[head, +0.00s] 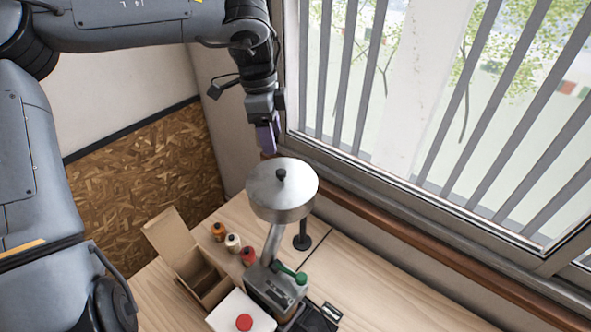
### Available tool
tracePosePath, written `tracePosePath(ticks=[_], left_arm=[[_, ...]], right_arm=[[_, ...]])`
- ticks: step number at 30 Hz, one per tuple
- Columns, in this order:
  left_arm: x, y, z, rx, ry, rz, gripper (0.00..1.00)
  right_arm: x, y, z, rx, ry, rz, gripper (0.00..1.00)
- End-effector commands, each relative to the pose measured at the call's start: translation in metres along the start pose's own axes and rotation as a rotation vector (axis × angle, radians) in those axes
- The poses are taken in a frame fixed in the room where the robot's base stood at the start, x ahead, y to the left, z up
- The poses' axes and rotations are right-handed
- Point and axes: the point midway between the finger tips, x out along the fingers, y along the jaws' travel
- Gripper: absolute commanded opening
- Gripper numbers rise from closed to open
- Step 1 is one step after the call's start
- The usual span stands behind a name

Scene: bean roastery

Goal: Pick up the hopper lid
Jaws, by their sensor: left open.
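The hopper lid (268,178) is a round silver metal disc with a small black knob on its top. It sits on the wide silver hopper (280,214) of a grey machine (268,288) on the table. My left gripper (267,145) hangs from above, just behind the lid in the head view, with its purple fingers pointing down. It is open and seems empty, apart from the knob; the exact gap to the lid is hard to tell. My right gripper is out of view.
The wooden table (390,300) is clear at right. An open cardboard box (172,240), several small jars (233,242) and a white container with a red cap (243,322) stand left of the machine. A black stand (302,242) is behind it. The barred window (420,150) is close behind.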

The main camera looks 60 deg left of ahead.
Motion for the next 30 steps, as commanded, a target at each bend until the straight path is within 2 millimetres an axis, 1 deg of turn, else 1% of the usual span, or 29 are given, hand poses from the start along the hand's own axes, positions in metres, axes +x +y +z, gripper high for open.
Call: tracePosePath(ticks=[9,17,23,27,30], left_arm=[[0.039,0.001,0.0,-0.003,-0.002,0.004,0.59],[0.053,0.0,-0.001,-0.002,-0.003,0.003,0.59],[0.076,-0.004,-0.003,-0.002,-0.004,0.005,0.59],[0.093,-0.005,-0.003,-0.002,-0.003,0.004,0.59],[0.099,-0.005,-0.004,-0.002,-0.002,0.003,0.59]], right_arm=[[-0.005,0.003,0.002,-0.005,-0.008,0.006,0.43],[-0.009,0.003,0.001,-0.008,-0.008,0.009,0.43],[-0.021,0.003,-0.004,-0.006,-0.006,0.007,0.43],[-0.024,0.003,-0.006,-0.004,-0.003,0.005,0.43],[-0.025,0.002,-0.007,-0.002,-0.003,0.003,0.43]])
